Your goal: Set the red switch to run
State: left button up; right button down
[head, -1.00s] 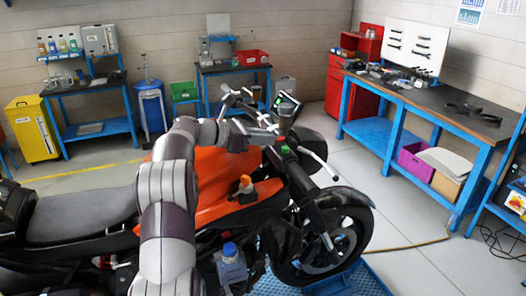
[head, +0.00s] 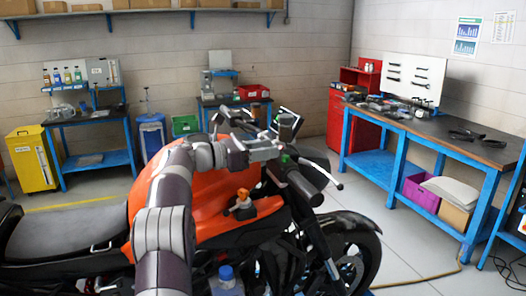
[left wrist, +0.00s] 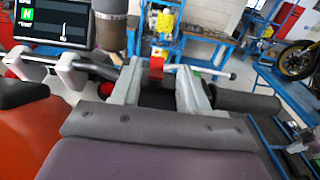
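The red switch (left wrist: 156,68) shows in the left wrist view on the motorcycle's handlebar, between the two fingers of my left gripper (left wrist: 159,74). The fingers are apart, one on each side of it; I cannot tell whether either touches. In the head view my left gripper (head: 276,146) is over the handlebar of the orange motorcycle (head: 212,190) and hides the switch. A dark handlebar grip (left wrist: 248,102) lies right of the fingers in the left wrist view. My right gripper is in neither view.
A lit display (left wrist: 48,22) with a green N stands left of the fingers. A metal lever (left wrist: 205,70) runs just beyond them. A blue workbench (head: 430,138) with tools stands at the right. Grey floor lies between it and the motorcycle.

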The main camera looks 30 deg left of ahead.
pick_arm(q)
jog(key=b+v, duration=0.5)
jog(key=v, duration=0.7)
jog(key=shift+s, duration=0.3)
jog(key=shift+a, duration=0.1)
